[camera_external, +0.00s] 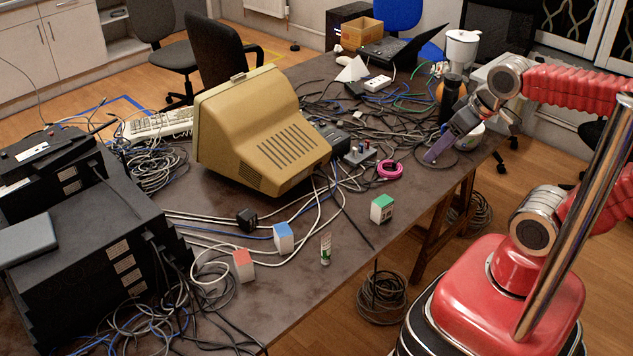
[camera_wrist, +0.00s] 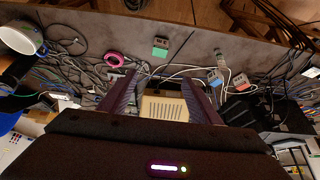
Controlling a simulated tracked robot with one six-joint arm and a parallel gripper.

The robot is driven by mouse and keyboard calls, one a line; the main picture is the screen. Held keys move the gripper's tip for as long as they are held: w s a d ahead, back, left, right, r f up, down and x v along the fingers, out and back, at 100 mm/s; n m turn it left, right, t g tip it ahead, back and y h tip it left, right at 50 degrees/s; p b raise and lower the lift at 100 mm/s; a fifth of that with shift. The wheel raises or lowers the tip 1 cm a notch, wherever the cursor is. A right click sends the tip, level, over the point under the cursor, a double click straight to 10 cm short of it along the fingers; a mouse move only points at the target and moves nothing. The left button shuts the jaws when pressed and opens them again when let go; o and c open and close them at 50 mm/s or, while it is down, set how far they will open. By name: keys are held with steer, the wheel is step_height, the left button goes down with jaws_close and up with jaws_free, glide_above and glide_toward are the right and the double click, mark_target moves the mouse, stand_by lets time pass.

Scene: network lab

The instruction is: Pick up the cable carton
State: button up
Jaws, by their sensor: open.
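Several small cartons lie on the table; I cannot tell which is the cable carton. A green-topped white carton (camera_external: 382,209) stands near the front edge; it also shows at the top of the wrist view (camera_wrist: 160,46). A blue-topped carton (camera_external: 284,238) and a red-topped carton (camera_external: 243,265) stand further left; the wrist view shows the blue (camera_wrist: 215,78) and red (camera_wrist: 241,84) ones at right. An open brown cardboard box (camera_external: 362,34) sits at the back. My gripper (camera_external: 430,157) is open and empty above the table's right side, apart from all cartons; its fingers (camera_wrist: 160,80) frame the wrist view.
A beige monitor (camera_external: 262,130) stands mid-table. Tangled cables, a pink cable coil (camera_external: 389,170) and a black bottle (camera_external: 451,95) lie or stand near my gripper. A small white tube (camera_external: 326,248) stands between the blue and green cartons. Bare tabletop surrounds the green carton.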

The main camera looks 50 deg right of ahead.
steer(key=d+f+m+g+y, duration=0.35)
steer(key=d+f+m, duration=0.3)
steer(key=f, duration=0.55)
steer(key=d+f+m+g+y, duration=0.3)
steer(key=d+f+m+y, duration=0.4)
steer(key=f, duration=0.5)
steer(key=w+m+t+y, duration=0.1)
steer(key=w+m+t, duration=0.1)
steer(key=w+m, duration=0.1)
steer(key=w+d+m+t+y, duration=0.1)
steer(key=w+m+t, duration=0.1)
steer(key=w, duration=0.1)
steer(key=w+m+t+y, duration=0.1)
steer(key=w+m+t, duration=0.1)
steer(key=w+m, duration=0.1)
steer(key=shift+d+f+m+t+y, duration=0.35)
steer(key=shift+d+f, duration=0.05)
steer(key=shift+w+r, duration=0.15)
steer(key=shift+r, duration=0.15)
steer(key=shift+a+r, duration=0.1)
